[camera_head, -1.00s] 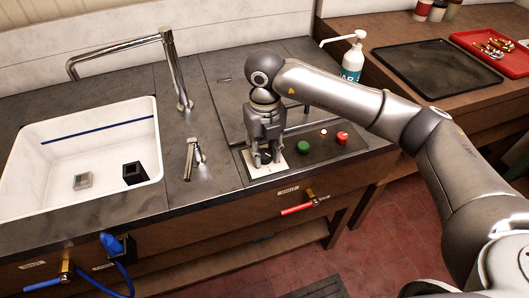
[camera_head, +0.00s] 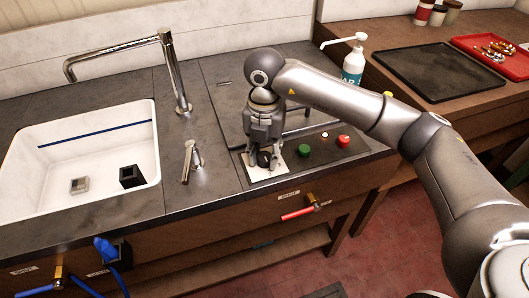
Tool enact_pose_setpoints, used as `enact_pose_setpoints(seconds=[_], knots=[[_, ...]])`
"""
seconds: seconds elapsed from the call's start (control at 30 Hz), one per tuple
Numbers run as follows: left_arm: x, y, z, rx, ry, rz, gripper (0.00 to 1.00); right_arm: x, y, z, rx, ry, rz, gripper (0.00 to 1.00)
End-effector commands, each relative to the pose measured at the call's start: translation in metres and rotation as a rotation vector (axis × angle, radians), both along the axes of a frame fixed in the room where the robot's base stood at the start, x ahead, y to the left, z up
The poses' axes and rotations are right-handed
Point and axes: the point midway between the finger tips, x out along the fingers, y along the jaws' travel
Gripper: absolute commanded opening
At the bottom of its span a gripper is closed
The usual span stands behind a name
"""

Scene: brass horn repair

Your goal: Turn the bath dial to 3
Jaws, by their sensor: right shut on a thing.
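The bath dial (camera_head: 264,158) is a small black knob on a white square plate (camera_head: 262,175) at the front of the dark counter. My right gripper (camera_head: 264,157) points down over the plate and is shut on the dial, one finger on each side. The gripper hides most of the dial, and the numbers on the plate are too small to read. My left gripper is not in view.
A green button (camera_head: 304,150) and a red button (camera_head: 344,141) sit right of the plate. A red-handled valve (camera_head: 299,213) is on the counter front below. A white sink (camera_head: 82,185) and a metal faucet (camera_head: 176,75) are at the left.

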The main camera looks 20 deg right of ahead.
Motion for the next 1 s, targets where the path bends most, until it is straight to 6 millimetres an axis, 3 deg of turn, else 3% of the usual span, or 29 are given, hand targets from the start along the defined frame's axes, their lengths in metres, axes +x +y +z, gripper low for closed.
enact_pose_setpoints(seconds=[0.43, 0.47, 0.63, 1.0], knots=[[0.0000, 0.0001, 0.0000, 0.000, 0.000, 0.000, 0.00, 0.0005, 0.0004, 0.0014, 0.002, -0.002, -0.011, 0.09], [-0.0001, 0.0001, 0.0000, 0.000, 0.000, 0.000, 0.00, 0.0004, 0.0005, 0.0014, 0.002, -0.002, -0.011, 0.34], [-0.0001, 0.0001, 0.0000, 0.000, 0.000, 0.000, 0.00, 0.0002, 0.0001, 0.0012, 0.001, -0.001, -0.011, 0.55], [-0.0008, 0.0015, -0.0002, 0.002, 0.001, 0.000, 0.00, 0.0000, 0.0000, 0.0006, 0.000, 0.000, -0.010, 0.55]])
